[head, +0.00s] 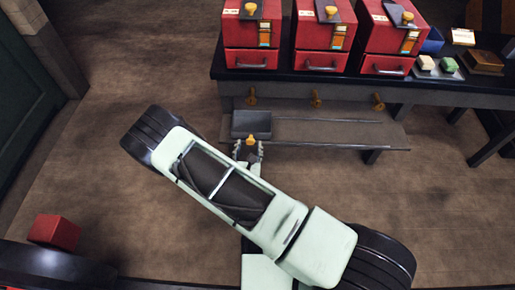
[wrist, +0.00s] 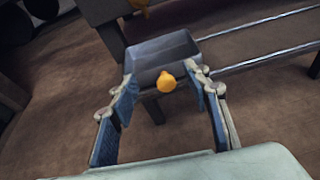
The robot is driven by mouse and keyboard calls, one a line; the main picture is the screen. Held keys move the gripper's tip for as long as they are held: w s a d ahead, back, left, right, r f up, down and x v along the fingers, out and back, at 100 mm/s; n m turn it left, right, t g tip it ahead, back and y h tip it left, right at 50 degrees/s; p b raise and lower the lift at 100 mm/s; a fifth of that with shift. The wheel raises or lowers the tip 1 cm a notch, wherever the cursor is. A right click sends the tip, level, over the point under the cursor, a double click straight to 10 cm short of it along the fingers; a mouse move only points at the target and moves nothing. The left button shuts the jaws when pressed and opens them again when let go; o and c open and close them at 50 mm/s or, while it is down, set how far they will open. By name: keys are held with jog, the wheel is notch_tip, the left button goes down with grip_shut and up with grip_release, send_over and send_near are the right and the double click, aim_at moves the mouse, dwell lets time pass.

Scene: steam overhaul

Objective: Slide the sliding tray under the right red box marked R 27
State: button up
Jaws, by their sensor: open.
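The sliding tray (head: 251,123) is a grey open bin at the left end of its rails, below the left red box (head: 250,28). It shows in the wrist view (wrist: 160,52) with an orange knob (wrist: 166,81) on its front. My gripper (head: 248,152) is open at the tray's front, its fingers on either side of the knob. I cannot tell whether they touch it. The right red box (head: 393,28) stands on the bench at the far right of three. Its marking is too small to read. The tray looks empty.
Two rails (wrist: 268,37) run right from the tray along a low shelf (head: 340,133); that stretch looks clear. Sponges (head: 447,64) lie at the bench's right. A red block (head: 54,232) is at lower left.

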send_near(250, 142)
jog(key=s, duration=0.1)
jog(key=shift+n+g+y, duration=0.3)
jog(key=shift+n, duration=0.1)
jog(key=b+x, duration=0.1)
jog(key=x, duration=0.2)
jog(key=b+x, duration=0.1)
jog(key=x, duration=0.2)
jog(key=b+x, duration=0.1)
jog(key=x, duration=0.3)
jog(key=shift+w+d+r, duration=0.25)
jog(key=shift+r, duration=0.05)
jog(key=shift+c, duration=0.3)
grip_shut()
